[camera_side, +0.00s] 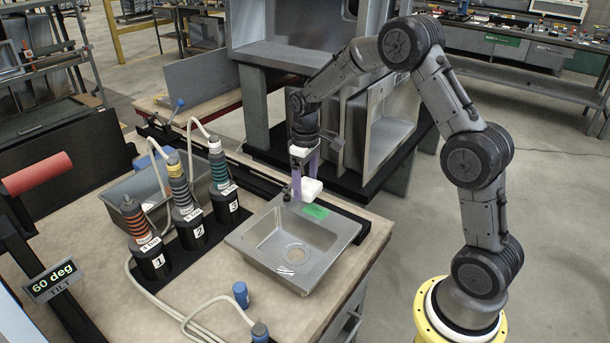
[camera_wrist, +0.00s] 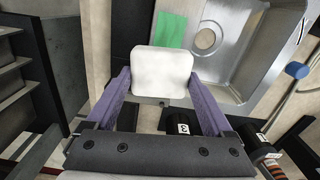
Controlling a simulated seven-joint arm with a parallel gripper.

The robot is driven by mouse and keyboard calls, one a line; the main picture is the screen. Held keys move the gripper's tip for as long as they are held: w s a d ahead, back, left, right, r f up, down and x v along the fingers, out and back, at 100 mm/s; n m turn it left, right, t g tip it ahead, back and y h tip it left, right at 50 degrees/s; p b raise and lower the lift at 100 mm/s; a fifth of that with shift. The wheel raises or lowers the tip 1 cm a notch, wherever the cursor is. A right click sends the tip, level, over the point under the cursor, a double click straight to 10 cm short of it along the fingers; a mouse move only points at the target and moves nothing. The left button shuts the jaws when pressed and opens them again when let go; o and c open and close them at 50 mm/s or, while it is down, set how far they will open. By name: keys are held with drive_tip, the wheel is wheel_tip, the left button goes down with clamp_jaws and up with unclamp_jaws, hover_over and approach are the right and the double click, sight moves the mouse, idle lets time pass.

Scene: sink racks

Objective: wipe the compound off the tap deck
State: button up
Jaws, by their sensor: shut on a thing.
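A steel sink (camera_side: 297,246) is set in the worktop, and a flat green patch of compound (camera_side: 316,211) lies on its tap deck (camera_side: 338,222), the flat strip on the arm's side. My gripper (camera_side: 305,182) has purple fingers and is shut on a white wiping pad (camera_side: 313,189). The pad appears just above or at the deck, beside the green patch; I cannot tell if it touches. In the wrist view the pad (camera_wrist: 161,73) sits between the fingertips (camera_wrist: 157,82), and the green patch (camera_wrist: 172,30) shows beyond it, partly hidden by the pad.
Three numbered black holders with banded tools (camera_side: 190,218) stand left of the sink. A blue cap (camera_side: 240,294) and pale hoses lie at the front. Large steel sinks (camera_side: 385,120) stand on a rack behind my gripper. A tilt sign (camera_side: 54,281) is at lower left.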

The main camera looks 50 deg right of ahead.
sight(329, 216)
wheel_tip(329, 216, down, 4)
drive_tip(key=shift+r, duration=0.15)
drive_tip(key=shift+s, duration=0.25)
drive_tip(key=shift+c, duration=0.5)
drive_tip(key=shift+s+f, duration=0.2)
drive_tip(key=shift+s, duration=3.35)
drive_tip(key=shift+w, duration=3.85)
drive_tip(key=shift+r, duration=4.1)
